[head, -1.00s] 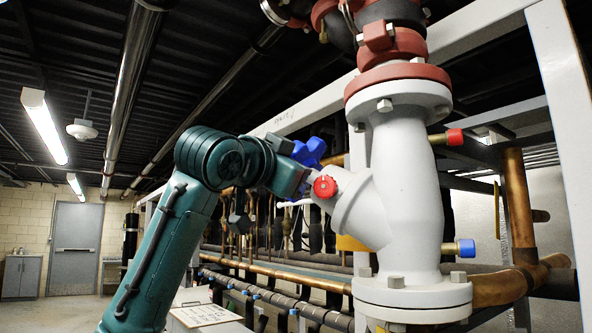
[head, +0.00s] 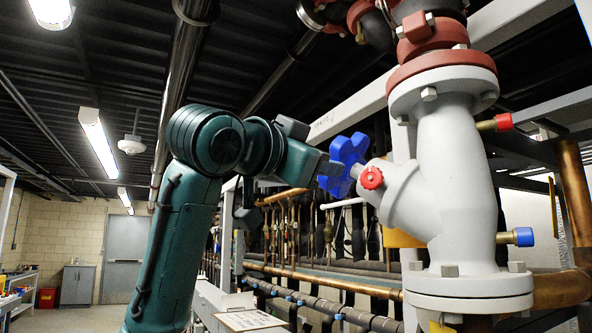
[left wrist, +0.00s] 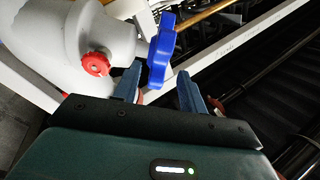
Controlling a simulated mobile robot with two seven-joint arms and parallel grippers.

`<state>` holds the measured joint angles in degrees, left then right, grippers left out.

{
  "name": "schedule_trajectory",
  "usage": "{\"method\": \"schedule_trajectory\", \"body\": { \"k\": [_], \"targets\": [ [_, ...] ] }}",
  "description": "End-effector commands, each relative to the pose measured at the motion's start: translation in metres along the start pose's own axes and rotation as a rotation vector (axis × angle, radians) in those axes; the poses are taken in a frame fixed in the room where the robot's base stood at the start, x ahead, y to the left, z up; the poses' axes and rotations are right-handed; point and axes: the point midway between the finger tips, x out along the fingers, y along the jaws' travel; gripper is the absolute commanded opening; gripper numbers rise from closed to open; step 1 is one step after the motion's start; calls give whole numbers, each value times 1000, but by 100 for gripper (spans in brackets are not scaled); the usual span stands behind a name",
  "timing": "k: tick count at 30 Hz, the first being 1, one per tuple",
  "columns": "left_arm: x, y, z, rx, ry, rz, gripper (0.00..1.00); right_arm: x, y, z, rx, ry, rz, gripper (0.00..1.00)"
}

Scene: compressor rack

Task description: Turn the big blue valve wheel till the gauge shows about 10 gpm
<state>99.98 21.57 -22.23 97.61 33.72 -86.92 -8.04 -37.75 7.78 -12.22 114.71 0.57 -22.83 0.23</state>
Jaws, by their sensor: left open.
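The big blue valve wheel (head: 347,163) sits on a stem at the left side of the white valve body (head: 447,190). It also shows in the left wrist view (left wrist: 162,48). My left gripper (head: 324,172) is at the wheel's left edge in the head view, mostly hidden by its own wrist. In the left wrist view its fingers (left wrist: 160,85) are apart, and the wheel's lower end appears between them, close to the left finger. Contact cannot be told. No readable gauge shows. My right gripper is not in view.
A small red knob (head: 372,178) sits on the valve body beside the wheel's stem. A red-capped fitting (head: 503,122) and a blue-capped fitting (head: 523,237) stick out to the right. Copper pipes (head: 330,282) run behind, and a pale rack beam (head: 450,62) crosses above.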

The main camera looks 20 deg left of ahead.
Motion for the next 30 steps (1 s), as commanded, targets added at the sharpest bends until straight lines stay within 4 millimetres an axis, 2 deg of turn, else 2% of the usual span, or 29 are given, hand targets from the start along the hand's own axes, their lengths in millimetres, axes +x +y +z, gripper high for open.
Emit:
{"method": "schedule_trajectory", "body": {
  "k": [3, 10, 30],
  "targets": [
    [-26, 1, 2, 1, 3, -3, 42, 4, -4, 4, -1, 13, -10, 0],
    [-54, 0, 1, -1, 1, -1, 42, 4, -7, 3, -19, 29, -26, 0],
    [-56, 1, 2, -2, -3, 2, 42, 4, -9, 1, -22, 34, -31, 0]
  ]
}}
